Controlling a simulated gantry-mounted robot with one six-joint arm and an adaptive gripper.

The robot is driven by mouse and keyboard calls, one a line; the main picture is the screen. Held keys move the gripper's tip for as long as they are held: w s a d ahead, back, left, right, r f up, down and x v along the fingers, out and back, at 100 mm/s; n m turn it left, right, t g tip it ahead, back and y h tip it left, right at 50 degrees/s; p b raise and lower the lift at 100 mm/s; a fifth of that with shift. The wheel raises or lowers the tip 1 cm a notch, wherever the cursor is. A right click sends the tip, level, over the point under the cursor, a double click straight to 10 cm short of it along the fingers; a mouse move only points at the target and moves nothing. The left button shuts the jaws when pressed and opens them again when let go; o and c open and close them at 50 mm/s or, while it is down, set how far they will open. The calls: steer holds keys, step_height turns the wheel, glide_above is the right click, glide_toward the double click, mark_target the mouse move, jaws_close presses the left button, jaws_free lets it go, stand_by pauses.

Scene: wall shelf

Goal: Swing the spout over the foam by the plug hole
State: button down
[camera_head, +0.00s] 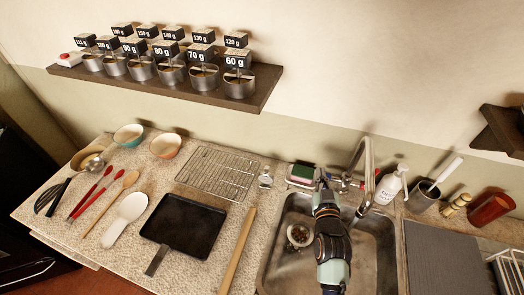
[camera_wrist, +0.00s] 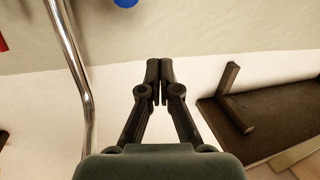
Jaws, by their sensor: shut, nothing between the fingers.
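My gripper's fingers are shut together and empty. In the head view my gripper (camera_head: 324,180) is small and dark, left of the spout, mostly hidden by my wrist. A pale patch with dark bits (camera_head: 299,236) lies on the sink floor left of my arm; I cannot clearly tell foam from plug hole there.
A green sponge in a holder (camera_head: 301,173) stands left of the tap, and a white soap bottle (camera_head: 388,187) right of it. A wooden shelf with weighing cups (camera_head: 170,86) is on the wall. A dark wall shelf (camera_wrist: 255,130) shows right in the wrist view.

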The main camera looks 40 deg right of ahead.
steer(key=w+a+r+n+y+p, duration=0.1)
steer(key=w+a+r+y+p, duration=0.1)
steer(key=a+r+p, duration=0.3)
steer(key=w+a+r+n+t+y+p, duration=0.1)
steer(key=w+a+r+n+y+p, duration=0.1)
steer(key=a+r+p, duration=0.4)
steer(key=w+a+r+y, duration=0.1)
steer(key=a+r, duration=0.4)
steer(key=a, duration=0.3)
steer(key=shift+w+r+t+y, duration=0.2)
steer(key=shift+w+t+y, duration=0.1)
